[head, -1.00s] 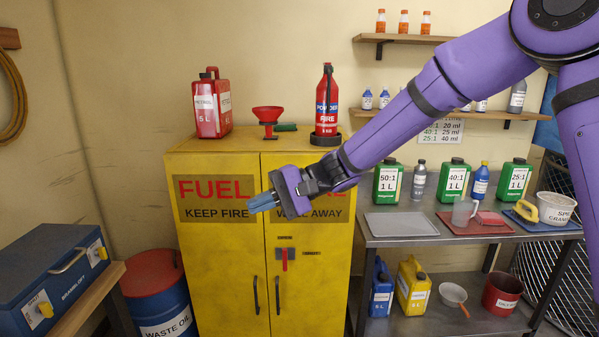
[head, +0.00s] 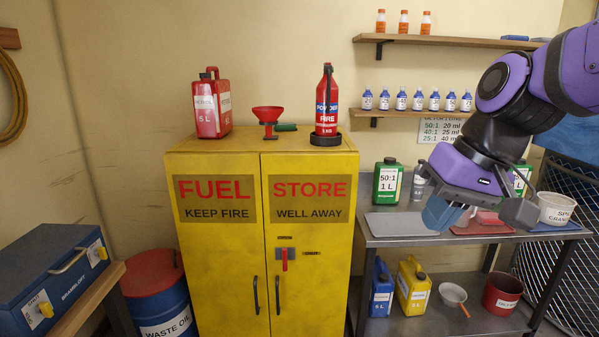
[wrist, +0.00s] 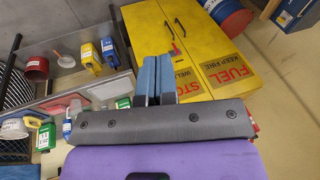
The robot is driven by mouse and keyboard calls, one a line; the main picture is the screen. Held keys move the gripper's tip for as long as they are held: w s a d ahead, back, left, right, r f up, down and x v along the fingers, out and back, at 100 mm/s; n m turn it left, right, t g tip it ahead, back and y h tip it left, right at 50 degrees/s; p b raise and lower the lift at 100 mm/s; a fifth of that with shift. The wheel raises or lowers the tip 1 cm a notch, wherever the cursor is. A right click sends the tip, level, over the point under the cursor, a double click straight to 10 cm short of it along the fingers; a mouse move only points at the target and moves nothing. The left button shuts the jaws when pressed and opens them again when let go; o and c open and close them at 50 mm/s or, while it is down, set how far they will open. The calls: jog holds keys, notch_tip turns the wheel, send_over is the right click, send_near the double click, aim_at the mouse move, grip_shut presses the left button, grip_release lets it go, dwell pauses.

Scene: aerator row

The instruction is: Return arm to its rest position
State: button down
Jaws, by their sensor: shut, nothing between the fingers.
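My gripper (head: 443,212) is at the right in the head view, with its blue fingers pointing down to the left in front of the metal bench (head: 400,241). In the wrist view its blue fingers (wrist: 155,78) lie side by side, shut, with nothing held between them. My purple arm reaches in from the upper right and bends down at the wrist. It hides part of the bench top and some of the green bottles there.
The yellow fuel cabinet (head: 262,235) stands left of my gripper, doors shut, with a red petrol can (head: 211,105) and fire extinguisher (head: 327,103) on top. A green 50:1 bottle (head: 388,182) stands close behind my gripper. Wall shelves (head: 405,39) hang above the bench.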

jog(key=s+d+m+t+h, duration=0.1)
jog(key=s+d+t+h, duration=0.2)
jog(key=s+d, duration=0.5)
jog(key=d, duration=0.3)
jog(key=shift+s+r+h, duration=0.3)
jog(key=shift+r, duration=0.1)
jog(key=shift+d, duration=0.1)
